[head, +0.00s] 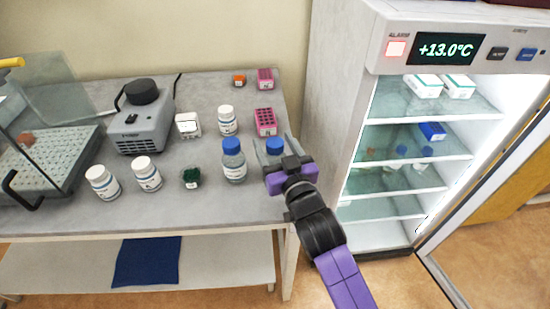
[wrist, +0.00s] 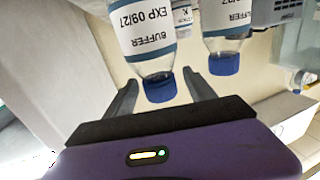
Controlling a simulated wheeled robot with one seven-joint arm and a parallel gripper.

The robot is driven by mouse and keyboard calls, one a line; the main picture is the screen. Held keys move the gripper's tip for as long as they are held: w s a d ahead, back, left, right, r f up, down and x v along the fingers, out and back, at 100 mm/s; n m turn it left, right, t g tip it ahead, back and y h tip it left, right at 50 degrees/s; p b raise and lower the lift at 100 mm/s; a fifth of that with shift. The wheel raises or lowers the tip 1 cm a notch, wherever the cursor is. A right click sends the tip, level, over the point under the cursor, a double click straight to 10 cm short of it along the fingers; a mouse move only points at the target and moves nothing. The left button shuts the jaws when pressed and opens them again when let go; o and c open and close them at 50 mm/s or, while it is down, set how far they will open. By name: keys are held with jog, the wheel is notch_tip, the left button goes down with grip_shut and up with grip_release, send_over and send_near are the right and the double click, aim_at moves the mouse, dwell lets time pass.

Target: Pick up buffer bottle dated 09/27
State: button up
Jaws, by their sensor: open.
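A clear buffer bottle with a blue cap (head: 275,146) stands at the right end of the bench, mostly hidden behind my gripper (head: 275,154). In the wrist view, upside down, this bottle (wrist: 145,38) has a white label reading BUFFER EXP 09/27. My gripper (wrist: 160,80) is open, with one finger on each side of the bottle's cap; I cannot tell whether either touches it. A second blue-capped buffer bottle (head: 233,160) stands to the left. It also shows in the wrist view (wrist: 226,22), its date only partly readable.
White bottles (head: 146,174), a green-filled item (head: 190,177), a pink rack (head: 265,122) and a grey device (head: 142,118) stand on the bench (head: 80,222). The lit fridge (head: 365,100) at right stands open, with boxes and blue-capped bottles (head: 399,154) inside.

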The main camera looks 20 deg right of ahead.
jog(key=shift+w+d, duration=0.1)
jog(key=shift+w, duration=1.2)
jog(key=shift+r, duration=0.1)
grip_shut()
